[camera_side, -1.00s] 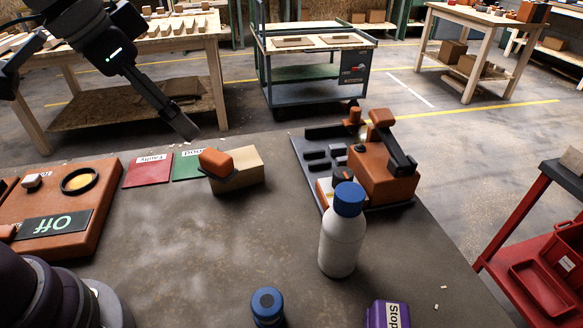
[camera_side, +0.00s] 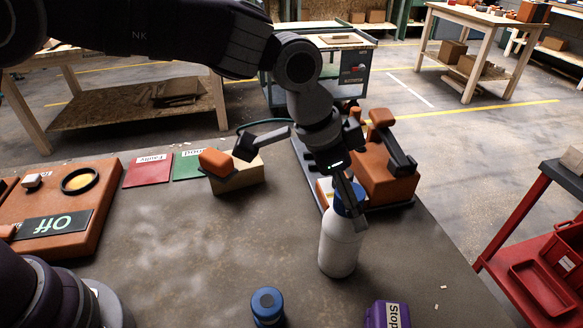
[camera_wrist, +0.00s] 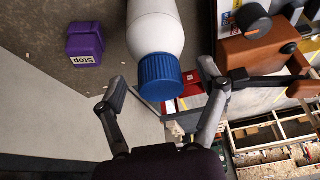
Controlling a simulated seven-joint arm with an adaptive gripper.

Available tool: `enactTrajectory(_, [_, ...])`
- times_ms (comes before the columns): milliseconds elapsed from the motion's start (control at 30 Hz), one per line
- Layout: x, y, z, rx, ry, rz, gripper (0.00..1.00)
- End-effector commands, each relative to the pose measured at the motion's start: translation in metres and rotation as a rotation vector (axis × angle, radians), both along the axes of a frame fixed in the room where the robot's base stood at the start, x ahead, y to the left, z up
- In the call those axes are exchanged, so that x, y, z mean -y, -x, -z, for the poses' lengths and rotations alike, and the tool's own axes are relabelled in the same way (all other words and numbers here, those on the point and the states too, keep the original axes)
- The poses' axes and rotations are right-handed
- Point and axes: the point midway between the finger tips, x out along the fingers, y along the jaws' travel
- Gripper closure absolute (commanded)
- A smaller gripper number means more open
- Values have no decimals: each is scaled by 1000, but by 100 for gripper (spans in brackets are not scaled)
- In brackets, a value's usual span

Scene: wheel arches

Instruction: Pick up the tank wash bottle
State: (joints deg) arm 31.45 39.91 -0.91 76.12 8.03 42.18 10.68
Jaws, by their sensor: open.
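The white bottle with a blue cap (camera_side: 340,246) stands upright on the table, right of centre in the side view. In the wrist view the bottle (camera_wrist: 155,28) points its blue cap toward my gripper. My gripper (camera_side: 354,205) is at the cap's height, and its fingers overlap the cap in the side view. In the wrist view my gripper (camera_wrist: 162,95) is open, with one finger on each side of the cap's near end and gaps between. Part of the cap is hidden behind a finger in the side view.
A smaller blue-capped bottle (camera_side: 267,306) and a purple Stop box (camera_side: 386,314) stand near the front. An orange machine (camera_side: 385,172) is close behind the white bottle. A wooden block (camera_side: 237,178) and an orange Off panel (camera_side: 100,200) lie to the left.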

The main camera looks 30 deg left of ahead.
Motion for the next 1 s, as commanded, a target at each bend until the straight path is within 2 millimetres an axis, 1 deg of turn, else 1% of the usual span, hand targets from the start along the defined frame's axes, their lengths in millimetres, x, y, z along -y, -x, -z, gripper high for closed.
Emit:
enactTrajectory(67, [1,-1,4,1,-1,0,28])
enactTrajectory(233, [1,-1,4,1,0,-1,28])
enactTrajectory(267, [1,-1,4,1,0,-1,30])
enactTrajectory(800, [1,-1,4,1,0,-1,100])
enactTrajectory(1000, [1,-1,3,2,1,-1,100])
